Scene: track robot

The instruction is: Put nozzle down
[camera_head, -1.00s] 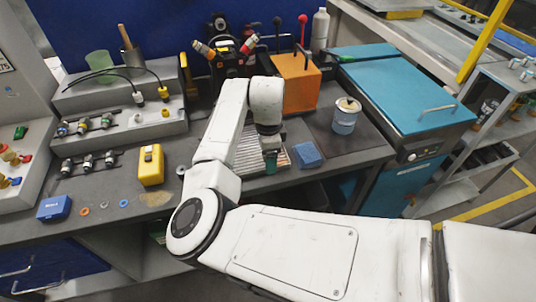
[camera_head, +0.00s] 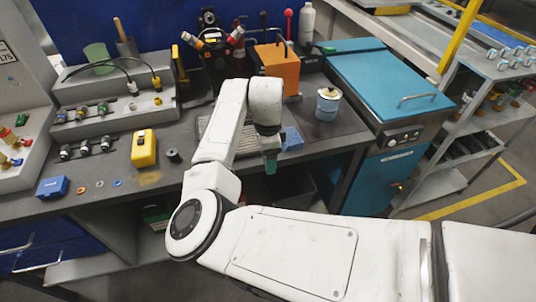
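My gripper (camera_head: 269,146) hangs from the bent white arm near the front edge of the bench, beside a blue block (camera_head: 291,139). A small teal piece shows at its lower end; I cannot tell whether it is a held nozzle or part of the fingers. The finger opening is not visible. Several nozzle-like fittings (camera_head: 85,148) lie in a row on the lower left of the bench. More fittings (camera_head: 80,114) sit on the grey stepped rack (camera_head: 115,119) behind them. A ribbed metal tray (camera_head: 205,123) is partly hidden by my arm.
A yellow box (camera_head: 144,149), a small dark ring (camera_head: 173,156) and a blue box (camera_head: 53,187) lie along the bench front. A can (camera_head: 327,106) and an orange box (camera_head: 279,66) stand behind. A teal-lidded machine (camera_head: 390,82) borders the right.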

